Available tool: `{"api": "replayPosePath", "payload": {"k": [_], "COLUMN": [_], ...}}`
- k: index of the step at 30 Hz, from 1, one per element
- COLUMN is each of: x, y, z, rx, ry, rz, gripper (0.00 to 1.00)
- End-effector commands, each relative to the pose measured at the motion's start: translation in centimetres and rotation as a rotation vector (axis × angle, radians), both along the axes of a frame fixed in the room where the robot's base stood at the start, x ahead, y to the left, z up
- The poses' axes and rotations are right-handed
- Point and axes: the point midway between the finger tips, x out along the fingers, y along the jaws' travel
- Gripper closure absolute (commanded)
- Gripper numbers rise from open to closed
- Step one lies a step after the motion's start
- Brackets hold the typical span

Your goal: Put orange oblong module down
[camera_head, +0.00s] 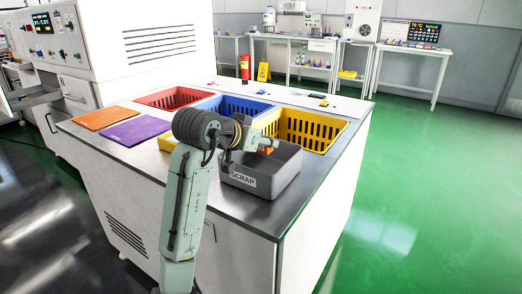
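My gripper (273,145) is at the end of my arm, low over the grey bin marked SCRAP (243,181). The arm's wrist hides part of the bin and of what lies behind it.
A red crate (146,101), a blue crate (270,103) and a yellow crate (345,126) are set in the steel worktop (257,211). An orange mat (102,118) and a purple mat (136,131) lie at the left. Small coloured pieces lie on the back ledge.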

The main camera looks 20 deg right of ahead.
Motion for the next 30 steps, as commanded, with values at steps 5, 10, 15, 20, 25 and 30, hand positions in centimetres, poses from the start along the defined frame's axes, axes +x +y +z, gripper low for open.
{"api": "replayPosePath", "payload": {"k": [5, 10, 15, 20, 25, 30], "x": [-0.1, -0.1, -0.1, -0.1, -0.1, -0.1], "y": [0.2, 0.1, 0.1, 0.1, 0.1, 0.1], "z": [-2.9, -3.4, -3.6, -4.1, -4.6, -4.6], "rx": [0.000, -0.001, -0.001, -0.001, -0.001, -0.001], "ry": [0.003, 0.000, 0.001, 0.002, 0.002, 0.001], "rz": [0.001, 0.000, 0.000, 0.000, 0.000, 0.001], "gripper": [0.96, 0.96, 0.96, 0.96, 0.96, 0.55]}}
